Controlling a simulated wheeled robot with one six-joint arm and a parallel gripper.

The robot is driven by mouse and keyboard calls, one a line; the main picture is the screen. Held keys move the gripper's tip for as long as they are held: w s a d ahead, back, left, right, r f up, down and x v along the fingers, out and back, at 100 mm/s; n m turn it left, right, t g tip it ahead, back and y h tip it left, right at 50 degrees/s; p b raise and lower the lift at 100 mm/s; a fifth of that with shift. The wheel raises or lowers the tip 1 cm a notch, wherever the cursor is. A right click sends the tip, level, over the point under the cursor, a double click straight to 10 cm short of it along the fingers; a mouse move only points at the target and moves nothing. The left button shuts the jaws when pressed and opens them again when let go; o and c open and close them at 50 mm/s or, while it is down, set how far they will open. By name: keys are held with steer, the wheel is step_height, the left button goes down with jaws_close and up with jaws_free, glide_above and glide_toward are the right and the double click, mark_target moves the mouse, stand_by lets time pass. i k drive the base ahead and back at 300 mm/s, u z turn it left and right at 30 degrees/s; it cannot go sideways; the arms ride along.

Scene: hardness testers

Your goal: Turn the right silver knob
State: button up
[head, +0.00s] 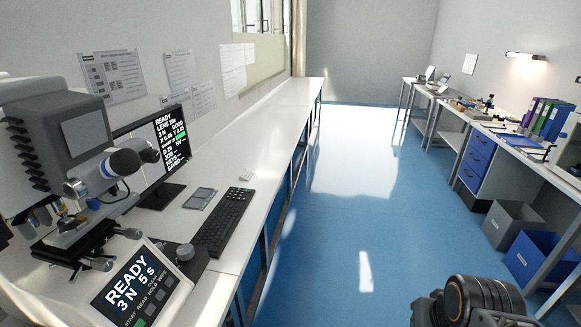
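The hardness tester (50,130) stands at the left on the white bench, grey with a dark eyepiece (124,162). Silver parts sit around its stage (85,232): a small knob to the right (131,233), another at the front (102,264), and a round one higher up (75,187). I cannot tell which one the task calls the right silver knob. My gripper is not in view; only a dark part of my arm shows at the bottom right.
A monitor (165,150), keyboard (224,222) and small grey device (200,198) stand on the bench (290,105). The blue floor (345,210) is clear in the middle. Grey (510,225) and blue bins (535,257) stand on the right below another bench.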

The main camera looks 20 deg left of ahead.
mark_target(131, 234)
steer(key=i, duration=1.2)
steer(key=u, duration=1)
steer(key=i, duration=0.8)
steer(key=u, duration=0.65)
